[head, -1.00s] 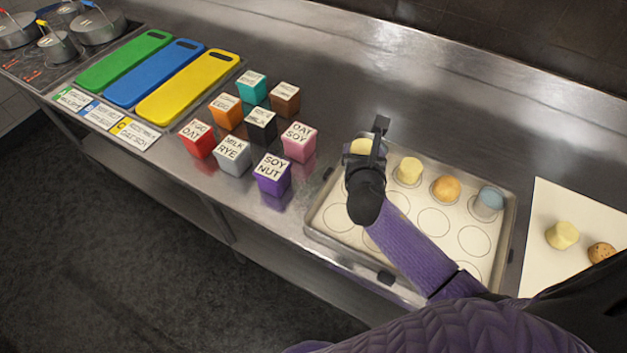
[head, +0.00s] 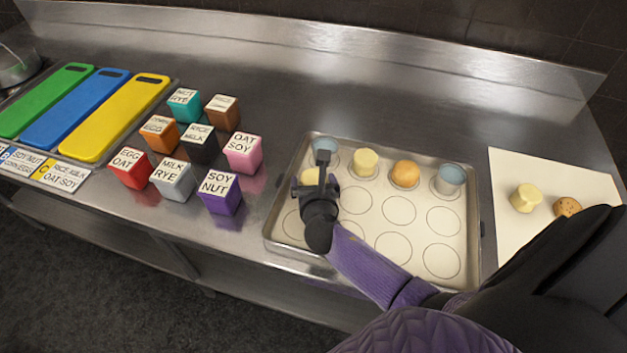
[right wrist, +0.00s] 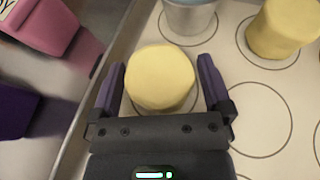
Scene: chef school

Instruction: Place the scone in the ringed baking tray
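A pale yellow scone (right wrist: 160,78) is between the two fingers of my right gripper (right wrist: 161,75) in the right wrist view. The scone is over the leftmost ring of the second row, just in front of a blue-grey cup (head: 325,146). Whether its base touches the tray is hidden. My left gripper is not in view.
The back row of the tray also holds a yellow scone (head: 365,161), an orange bun (head: 405,173) and another blue-grey cup (head: 450,178). Paper (head: 520,163) with a yellow scone and a brown one lies right. Several labelled cubes (head: 220,191) stand left. Front rings are empty.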

